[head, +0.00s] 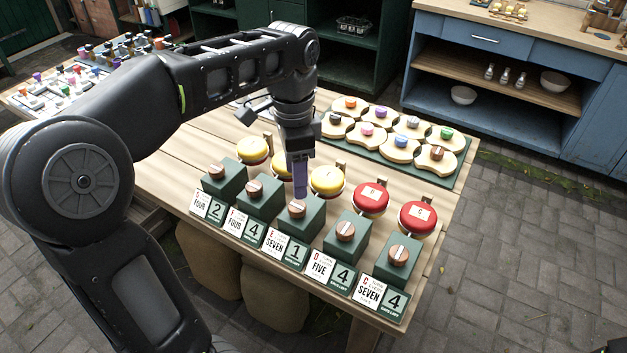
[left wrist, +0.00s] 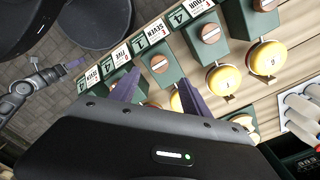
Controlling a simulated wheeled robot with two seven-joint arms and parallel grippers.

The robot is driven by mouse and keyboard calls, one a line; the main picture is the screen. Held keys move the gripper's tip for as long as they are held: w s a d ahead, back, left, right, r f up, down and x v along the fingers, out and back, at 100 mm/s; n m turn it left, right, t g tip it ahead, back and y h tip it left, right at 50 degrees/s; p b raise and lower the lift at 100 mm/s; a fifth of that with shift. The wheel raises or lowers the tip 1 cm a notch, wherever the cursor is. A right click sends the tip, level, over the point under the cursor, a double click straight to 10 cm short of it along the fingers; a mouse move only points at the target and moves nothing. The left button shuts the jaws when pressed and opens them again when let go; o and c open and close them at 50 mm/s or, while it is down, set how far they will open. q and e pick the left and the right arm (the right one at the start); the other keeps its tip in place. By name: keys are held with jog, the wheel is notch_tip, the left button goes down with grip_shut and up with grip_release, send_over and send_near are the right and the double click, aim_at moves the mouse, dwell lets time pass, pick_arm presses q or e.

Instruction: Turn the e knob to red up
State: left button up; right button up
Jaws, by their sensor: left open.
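The e knob (head: 297,209) is a round copper-brown knob with a pale bar across it, on the middle green block, behind the label "E SEVEN". It also shows in the left wrist view (left wrist: 158,64). The e disc (head: 328,181) behind it shows yellow on its upper face. My left gripper (head: 300,195) points down at the e knob, its fingers hiding part of the block. In the left wrist view its two purple fingertips are apart, and the knob shows between them. I cannot tell whether they touch it. My right gripper (left wrist: 76,62) is small at the left, away from the table.
Neighbouring knobs F (head: 253,189) and D (head: 345,231) stand close on either side. The G disc (head: 253,149) is yellow; the D disc (head: 371,197) and C disc (head: 417,216) are red. A green tray (head: 448,183) with pale rounds and coloured knobs stands behind.

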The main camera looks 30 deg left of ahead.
aim_at(297, 206)
pick_arm(q)
jog(key=shift+s, duration=0.2)
jog(key=shift+f, duration=3.9)
jog(key=shift+c, duration=0.2)
grip_shut()
